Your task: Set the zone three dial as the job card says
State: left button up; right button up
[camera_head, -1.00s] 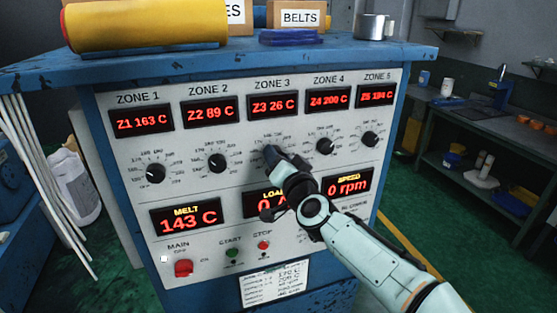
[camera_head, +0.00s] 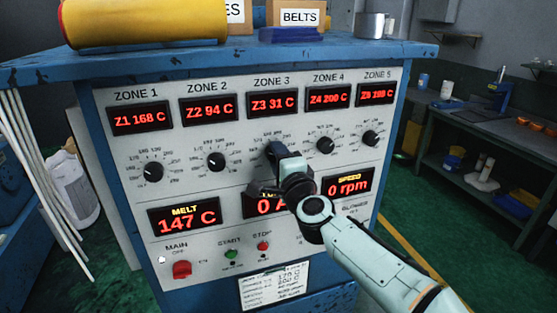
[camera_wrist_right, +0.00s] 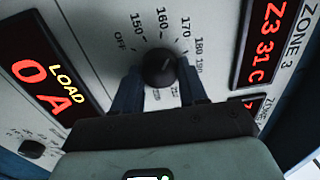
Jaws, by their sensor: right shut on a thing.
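The zone three dial (camera_wrist_right: 160,67) is a round black knob under the ZONE 3 display (camera_head: 273,103), which reads Z3 31 C. My right gripper (camera_head: 277,150) is at this dial and hides most of it in the head view. In the right wrist view, its two fingers (camera_wrist_right: 158,80) are shut on the knob from both sides. Scale marks from OFF through 150, 160, 170 and 180 show around the knob; its exact setting is hard to read. The job card (camera_head: 275,286) is a white sheet low on the panel, its text too small to read. My left gripper is not in view.
Dials for zone 1 (camera_head: 153,171), zone 2 (camera_head: 216,161), zone 4 (camera_head: 325,145) and zone 5 (camera_head: 370,138) flank it. Below are a red main switch (camera_head: 182,269), a green start button (camera_head: 231,254) and a red stop button (camera_head: 263,246).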

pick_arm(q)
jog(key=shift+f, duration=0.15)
pick_arm(e)
jog(key=shift+m, duration=0.9)
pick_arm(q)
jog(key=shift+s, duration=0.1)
pick_arm(e)
jog(key=o, duration=1.1)
jog(key=shift+c, duration=0.2)
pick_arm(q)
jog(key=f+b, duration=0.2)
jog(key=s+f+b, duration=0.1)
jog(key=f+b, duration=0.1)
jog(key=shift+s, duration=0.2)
pick_arm(e)
jog(key=v, duration=1.3)
jog(key=shift+s, duration=0.2)
jog(key=shift+f, duration=0.15)
